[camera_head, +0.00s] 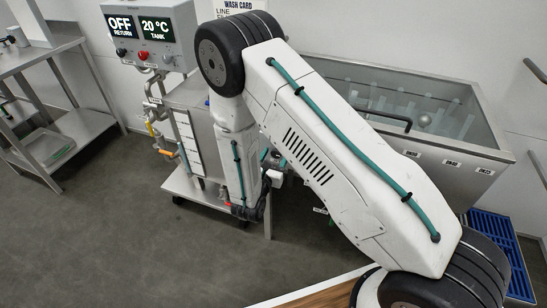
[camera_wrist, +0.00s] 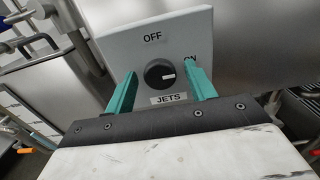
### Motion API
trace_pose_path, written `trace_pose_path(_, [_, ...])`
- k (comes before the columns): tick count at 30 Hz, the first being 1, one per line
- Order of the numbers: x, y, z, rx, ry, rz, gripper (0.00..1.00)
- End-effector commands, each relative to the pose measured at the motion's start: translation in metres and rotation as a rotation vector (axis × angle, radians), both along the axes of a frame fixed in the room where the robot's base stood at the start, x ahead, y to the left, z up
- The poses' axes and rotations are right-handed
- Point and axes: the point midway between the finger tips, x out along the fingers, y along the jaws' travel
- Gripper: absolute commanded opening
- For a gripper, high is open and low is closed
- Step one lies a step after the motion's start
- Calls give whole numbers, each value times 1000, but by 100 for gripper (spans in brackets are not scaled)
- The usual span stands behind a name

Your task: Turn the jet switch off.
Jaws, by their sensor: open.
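In the wrist view the jet switch is a round black knob (camera_wrist: 157,76) on a light grey box (camera_wrist: 190,38). The box reads OFF at the top, ON at the right and JETS below the knob. The knob's white mark points right, towards the ON side. My gripper (camera_wrist: 163,70) is open, with one teal finger left of the knob and the other to its right, over the box face. I see gaps between the fingers and the knob. In the head view my arm hides the switch and most of the gripper.
In the head view a steel tank (camera_head: 440,150) with a clear lid and black handle stands behind my arm. A control box (camera_head: 150,38) reading OFF RETURN and 20 °C TANK is at the upper left. A steel table (camera_head: 85,125) stands at the left. The floor (camera_head: 120,240) at lower left is clear.

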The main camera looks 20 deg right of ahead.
Motion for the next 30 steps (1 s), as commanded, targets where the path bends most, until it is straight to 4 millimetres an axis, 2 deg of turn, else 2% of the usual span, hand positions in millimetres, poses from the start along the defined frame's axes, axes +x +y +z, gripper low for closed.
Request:
trace_pose_path(3, [0, 0, 0, 0, 0, 0, 55])
trace_pose_path(8, [0, 1, 0, 0, 0, 1, 12])
trace_pose_path(20, [0, 2, 0, -39, 31, 3, 12])
trace_pose_path(30, [-1, 2, 0, -228, 176, 4, 12])
